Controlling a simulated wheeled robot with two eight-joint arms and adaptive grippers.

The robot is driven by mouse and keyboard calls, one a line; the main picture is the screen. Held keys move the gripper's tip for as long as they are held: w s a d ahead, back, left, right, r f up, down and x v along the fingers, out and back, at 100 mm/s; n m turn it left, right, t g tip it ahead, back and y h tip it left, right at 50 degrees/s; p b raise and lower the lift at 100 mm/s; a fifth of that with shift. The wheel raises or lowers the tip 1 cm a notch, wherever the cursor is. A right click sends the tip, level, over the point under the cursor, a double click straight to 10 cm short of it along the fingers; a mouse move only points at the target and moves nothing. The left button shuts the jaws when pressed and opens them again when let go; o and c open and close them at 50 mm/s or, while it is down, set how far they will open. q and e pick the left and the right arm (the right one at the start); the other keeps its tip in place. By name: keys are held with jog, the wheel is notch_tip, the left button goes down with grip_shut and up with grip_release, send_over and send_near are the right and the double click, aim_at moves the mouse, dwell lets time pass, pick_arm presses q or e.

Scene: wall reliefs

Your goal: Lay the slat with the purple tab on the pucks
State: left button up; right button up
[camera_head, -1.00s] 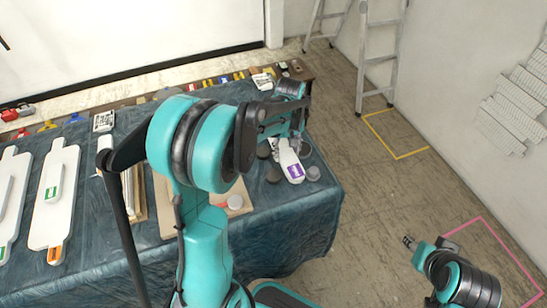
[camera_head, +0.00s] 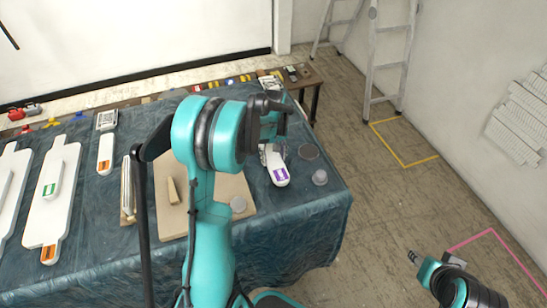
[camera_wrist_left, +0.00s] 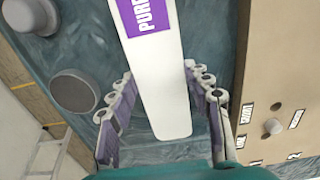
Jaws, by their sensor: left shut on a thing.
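The white slat with the purple tab (camera_head: 281,174) is at the right part of the cloth-covered table, tab end toward the front. My left gripper (camera_head: 266,128) is shut on it. In the left wrist view the slat (camera_wrist_left: 160,75) lies between the fingers of the gripper (camera_wrist_left: 165,110). A dark puck (camera_head: 308,151) and a grey puck (camera_head: 319,177) are right of the slat; two pucks also show in the left wrist view (camera_wrist_left: 73,92). Whether the slat touches anything below it is unclear. My right gripper (camera_head: 413,257) is small at lower right.
White boards (camera_head: 52,195) and an orange-tabbed slat (camera_head: 105,153) lie farther left. A ladder (camera_head: 390,60) stands beyond the table's right end.

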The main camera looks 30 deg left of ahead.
pick_arm(q)
jog(key=shift+f+b, duration=0.5)
jog(key=shift+f, duration=0.1)
jog(key=o, duration=1.2)
jog(key=shift+o, duration=0.2)
jog(key=shift+r, duration=0.15)
